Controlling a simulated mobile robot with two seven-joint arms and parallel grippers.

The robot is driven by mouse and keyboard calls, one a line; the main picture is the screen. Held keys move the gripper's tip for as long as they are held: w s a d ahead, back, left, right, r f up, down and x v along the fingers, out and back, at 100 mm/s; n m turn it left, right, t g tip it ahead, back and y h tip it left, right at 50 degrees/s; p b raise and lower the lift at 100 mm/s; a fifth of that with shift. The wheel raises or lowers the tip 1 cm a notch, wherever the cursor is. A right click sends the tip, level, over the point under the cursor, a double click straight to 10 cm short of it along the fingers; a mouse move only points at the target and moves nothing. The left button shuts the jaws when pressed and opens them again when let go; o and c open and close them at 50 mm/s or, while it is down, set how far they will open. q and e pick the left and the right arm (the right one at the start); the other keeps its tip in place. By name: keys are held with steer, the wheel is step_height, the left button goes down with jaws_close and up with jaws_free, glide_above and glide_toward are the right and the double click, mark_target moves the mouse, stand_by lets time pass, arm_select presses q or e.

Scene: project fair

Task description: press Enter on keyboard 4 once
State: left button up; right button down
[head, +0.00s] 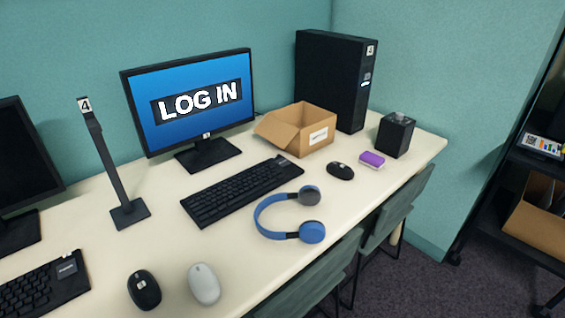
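A black keyboard (241,190) lies on the cream table in front of a monitor (190,101) that reads LOG IN on a blue screen. No number can be read on this keyboard; a small tag sits low on the monitor's frame. A sign post (111,166) marked 4 stands to the left of the keyboard, and the black computer tower (331,80) behind also carries a 4. A second black keyboard (38,291) is cut off at the lower left. The Enter key cannot be told apart at this size. Neither of my grippers is in view.
Blue headphones (312,232) lie just in front of the keyboard. An open cardboard box (301,130) stands behind its right end. Chairs (388,218) stand at the front edge.

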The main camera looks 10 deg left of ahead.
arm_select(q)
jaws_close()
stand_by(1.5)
